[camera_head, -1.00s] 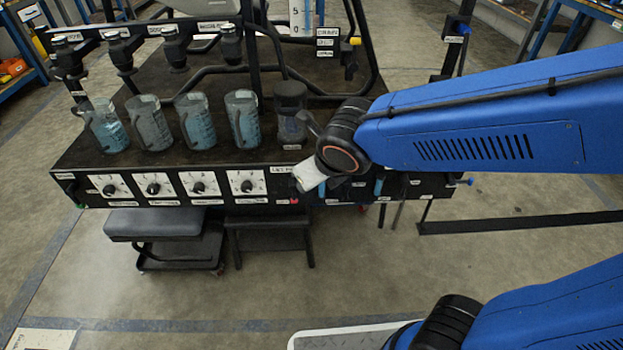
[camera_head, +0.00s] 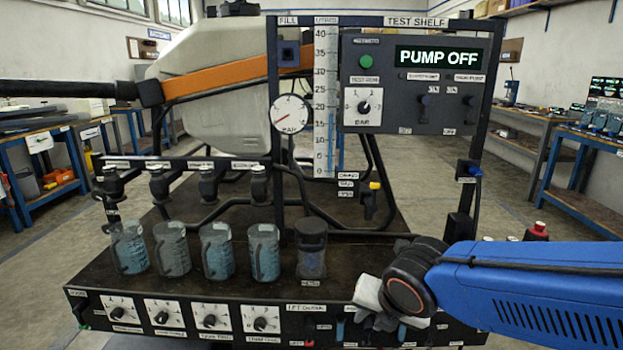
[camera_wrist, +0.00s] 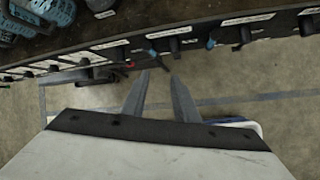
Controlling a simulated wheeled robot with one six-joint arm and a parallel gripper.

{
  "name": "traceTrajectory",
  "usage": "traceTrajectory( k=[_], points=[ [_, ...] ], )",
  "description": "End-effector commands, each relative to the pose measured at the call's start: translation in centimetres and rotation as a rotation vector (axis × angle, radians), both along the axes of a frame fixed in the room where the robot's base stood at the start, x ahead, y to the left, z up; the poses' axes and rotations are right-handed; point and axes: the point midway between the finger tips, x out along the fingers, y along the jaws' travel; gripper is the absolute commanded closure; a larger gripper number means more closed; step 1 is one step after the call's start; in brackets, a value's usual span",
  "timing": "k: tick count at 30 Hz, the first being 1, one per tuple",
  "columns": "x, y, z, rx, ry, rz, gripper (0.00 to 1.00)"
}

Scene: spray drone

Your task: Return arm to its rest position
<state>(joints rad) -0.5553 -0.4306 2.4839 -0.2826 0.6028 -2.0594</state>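My blue arm (camera_head: 545,290) reaches in from the right in the head view. It ends at a dark joint with a whitish wrist part (camera_head: 368,293) in front of the right part of the test bench's front panel. Beyond the fingertips are floor and the lower edge of the bench front. The fingers seem clear of the bench.
The black bench (camera_head: 385,250) carries several blue-tinted jugs (camera_head: 265,255) under nozzles, and a dark lidded canister (camera_head: 311,250). Its front panel has several dials (camera_head: 260,319). Above, a display (camera_head: 438,56) reads "PUMP OFF". Side workbenches (camera_head: 590,165) stand left and right, with floor between.

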Motion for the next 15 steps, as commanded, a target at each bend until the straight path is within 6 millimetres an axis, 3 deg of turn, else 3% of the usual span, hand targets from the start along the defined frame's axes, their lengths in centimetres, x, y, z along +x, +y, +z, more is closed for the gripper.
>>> traceTrajectory(
  k=[6, 15],
  points=[
    [-1.3, -4.8, 0.9, 0.225, 0.066, -0.497, 0.73],
    [-4.2, -10.2, 1.8, 0.539, 0.13, -1.17, 0.73]
  ],
)
